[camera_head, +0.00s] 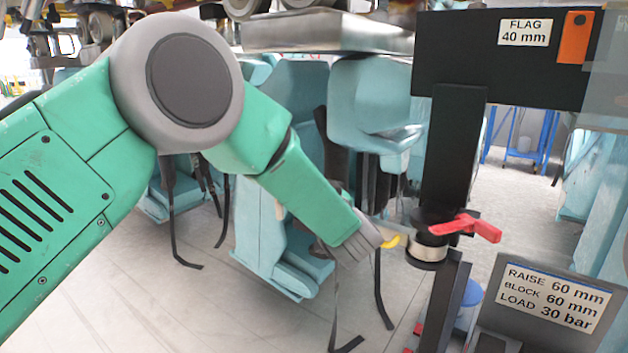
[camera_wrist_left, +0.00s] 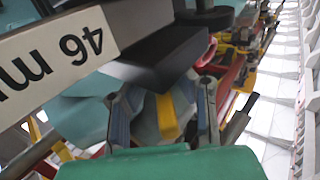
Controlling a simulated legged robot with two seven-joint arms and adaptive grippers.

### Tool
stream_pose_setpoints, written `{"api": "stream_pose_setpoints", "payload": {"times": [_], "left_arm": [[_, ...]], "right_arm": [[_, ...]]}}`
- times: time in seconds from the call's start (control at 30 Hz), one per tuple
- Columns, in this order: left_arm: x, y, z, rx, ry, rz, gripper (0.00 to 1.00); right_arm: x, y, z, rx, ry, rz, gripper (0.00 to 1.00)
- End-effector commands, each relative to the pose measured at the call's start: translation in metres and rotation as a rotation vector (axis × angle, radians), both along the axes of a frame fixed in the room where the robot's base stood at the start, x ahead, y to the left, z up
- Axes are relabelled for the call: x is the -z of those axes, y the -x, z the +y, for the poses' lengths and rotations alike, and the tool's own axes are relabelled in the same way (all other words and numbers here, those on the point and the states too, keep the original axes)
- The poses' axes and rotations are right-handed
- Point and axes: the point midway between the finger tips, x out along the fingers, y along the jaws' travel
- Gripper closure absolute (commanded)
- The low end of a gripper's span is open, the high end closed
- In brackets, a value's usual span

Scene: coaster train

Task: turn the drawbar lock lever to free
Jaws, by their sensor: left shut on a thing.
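My left gripper (camera_head: 383,237) reaches in from the left, just left of the black post, and is shut on a yellow piece (camera_head: 392,241). In the left wrist view the yellow piece (camera_wrist_left: 167,117) shows between the two fingers of my left gripper (camera_wrist_left: 165,112). Its far end is hidden, and I cannot tell whether it is the drawbar lock lever. A red lever (camera_head: 466,228) sticks out sideways from the black post, above a silver collar (camera_head: 428,252). It stands to the right of my gripper, apart from it. My right gripper is not in view.
The black post (camera_head: 452,150) carries a black crossbar labelled FLAG 40 mm (camera_head: 525,32). A grey sign (camera_head: 555,295) reads RAISE, BLOCK and LOAD at lower right. Teal seats (camera_head: 285,200) with hanging straps stand behind my arm. Pale floor (camera_head: 200,300) lies open below.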

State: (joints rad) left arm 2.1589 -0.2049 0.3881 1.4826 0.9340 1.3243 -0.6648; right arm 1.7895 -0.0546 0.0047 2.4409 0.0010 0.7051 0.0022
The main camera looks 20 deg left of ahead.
Motion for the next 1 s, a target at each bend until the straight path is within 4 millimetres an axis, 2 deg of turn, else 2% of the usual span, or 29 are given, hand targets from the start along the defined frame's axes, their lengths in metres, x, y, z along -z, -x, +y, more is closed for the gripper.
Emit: {"api": "stream_pose_setpoints", "payload": {"times": [0.4, 1.0], "left_arm": [[0.0004, -0.0021, -0.0048, -0.192, 0.001, -0.001, 1.0], [0.0004, -0.0034, -0.0053, -0.263, 0.002, 0.0, 1.0]], "right_arm": [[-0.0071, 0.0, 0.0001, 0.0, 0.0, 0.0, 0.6], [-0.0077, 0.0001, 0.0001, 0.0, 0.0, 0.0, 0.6]]}}
